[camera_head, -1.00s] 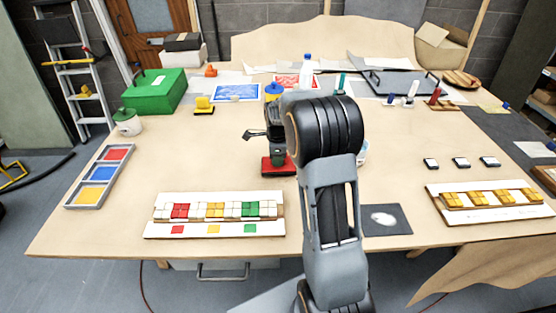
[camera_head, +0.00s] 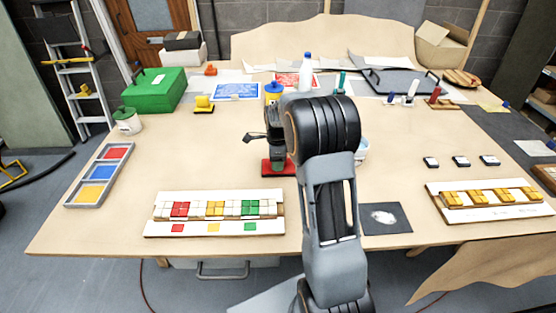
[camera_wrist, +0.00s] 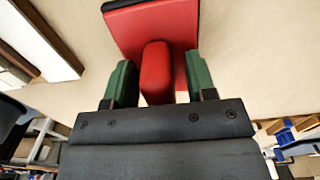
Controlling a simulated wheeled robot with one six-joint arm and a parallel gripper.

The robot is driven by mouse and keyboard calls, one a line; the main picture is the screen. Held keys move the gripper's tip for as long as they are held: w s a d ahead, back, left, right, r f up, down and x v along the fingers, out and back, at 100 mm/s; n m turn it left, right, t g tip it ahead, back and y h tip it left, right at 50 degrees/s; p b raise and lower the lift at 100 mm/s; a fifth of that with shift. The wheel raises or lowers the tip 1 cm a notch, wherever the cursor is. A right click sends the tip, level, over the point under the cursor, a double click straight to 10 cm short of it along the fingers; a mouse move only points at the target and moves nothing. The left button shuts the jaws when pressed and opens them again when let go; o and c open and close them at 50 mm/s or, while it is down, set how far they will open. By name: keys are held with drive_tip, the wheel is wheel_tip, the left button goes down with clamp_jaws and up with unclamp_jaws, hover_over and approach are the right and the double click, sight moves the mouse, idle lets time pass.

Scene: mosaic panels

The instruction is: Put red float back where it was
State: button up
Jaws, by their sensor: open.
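The red float (camera_head: 271,168) lies on the table left of my arm, behind the left mosaic panel. In the wrist view its red plate and rounded red handle (camera_wrist: 156,68) are close in front of my gripper. My gripper (camera_wrist: 156,82) is open, with its green-padded fingers on either side of the handle. A gap shows between the handle and each finger. In the head view my gripper (camera_head: 277,160) is over the float, and my arm partly hides the area to its right.
The left mosaic panel (camera_head: 160,229) lies in front of the float. A dark square sheet (camera_head: 386,218) lies right of my arm. The table between the float and colour tray (camera_head: 85,196) is clear.

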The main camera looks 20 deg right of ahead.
wheel_tip(320, 180, up, 12)
drive_tip(key=shift+f, duration=0.15)
drive_tip(key=s+a+n+t, duration=0.2)
drive_tip(key=s+a+n, duration=0.3)
drive_tip(key=s+n, duration=0.6)
drive_tip(key=s+a+n+t, duration=0.1)
drive_tip(key=s+a+n, duration=0.4)
drive_tip(key=s+n, duration=0.5)
drive_tip(key=shift+s+a+r+n+t, duration=0.15)
drive_tip(key=shift+s+r+n+t, duration=0.25)
drive_tip(key=shift+n, duration=0.5)
